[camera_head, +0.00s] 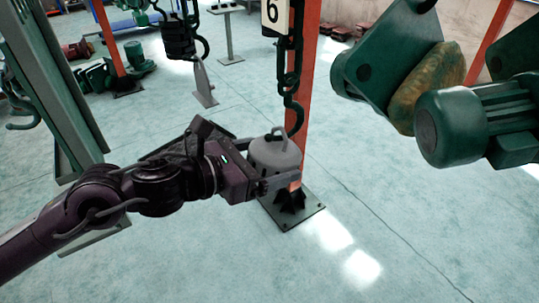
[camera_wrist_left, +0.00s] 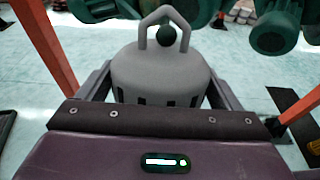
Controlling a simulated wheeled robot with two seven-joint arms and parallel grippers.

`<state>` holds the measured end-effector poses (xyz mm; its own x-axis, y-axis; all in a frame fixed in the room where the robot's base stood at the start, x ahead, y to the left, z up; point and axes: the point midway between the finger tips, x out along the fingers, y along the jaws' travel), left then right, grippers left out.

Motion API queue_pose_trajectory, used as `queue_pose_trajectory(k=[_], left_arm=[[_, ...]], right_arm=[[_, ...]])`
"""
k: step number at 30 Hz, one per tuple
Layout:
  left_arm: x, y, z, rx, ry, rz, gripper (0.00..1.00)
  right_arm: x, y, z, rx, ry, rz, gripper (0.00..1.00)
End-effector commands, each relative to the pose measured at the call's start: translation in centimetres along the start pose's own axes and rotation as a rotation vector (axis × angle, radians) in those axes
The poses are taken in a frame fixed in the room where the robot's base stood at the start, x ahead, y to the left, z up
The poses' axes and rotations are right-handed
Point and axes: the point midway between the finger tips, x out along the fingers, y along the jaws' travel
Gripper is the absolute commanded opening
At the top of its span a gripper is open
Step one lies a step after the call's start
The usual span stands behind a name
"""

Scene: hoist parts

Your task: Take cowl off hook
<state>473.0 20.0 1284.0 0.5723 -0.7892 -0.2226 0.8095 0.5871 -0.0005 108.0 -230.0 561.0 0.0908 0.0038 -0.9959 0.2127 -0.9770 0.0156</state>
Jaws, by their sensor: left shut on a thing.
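The cowl (camera_head: 275,155) is a light grey, bell-shaped cover with a bent loop on top. My left gripper (camera_head: 278,178) is shut on the cowl's body and holds it upright. In the left wrist view the cowl (camera_wrist_left: 160,72) fills the space between the two fingers. A black hook (camera_head: 293,112) hangs on a chain under a block marked 6, with its lower bend right by the cowl's loop. I cannot tell whether hook and loop still touch. In the left wrist view a dark round shape shows through the loop. My right gripper is not in view.
An orange post (camera_head: 306,90) on a dark base plate stands just behind the cowl. Large green hoist machinery (camera_head: 465,125) is at the upper right. Another hook with a grey part (camera_head: 203,82) hangs at the upper left. Pale floor is clear at lower right.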

Motion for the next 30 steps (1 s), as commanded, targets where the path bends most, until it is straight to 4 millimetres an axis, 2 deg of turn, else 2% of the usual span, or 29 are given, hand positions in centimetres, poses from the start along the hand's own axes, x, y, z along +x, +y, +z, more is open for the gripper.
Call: queue_pose_trajectory(k=[15, 30], left_arm=[[-1.3, 0.0, 0.6, 0.001, 0.064, 0.001, 0.53], [-1.6, 0.0, 0.5, 0.001, 0.069, 0.002, 0.53]], right_arm=[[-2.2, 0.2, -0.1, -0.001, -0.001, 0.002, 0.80], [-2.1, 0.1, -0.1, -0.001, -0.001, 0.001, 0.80]])
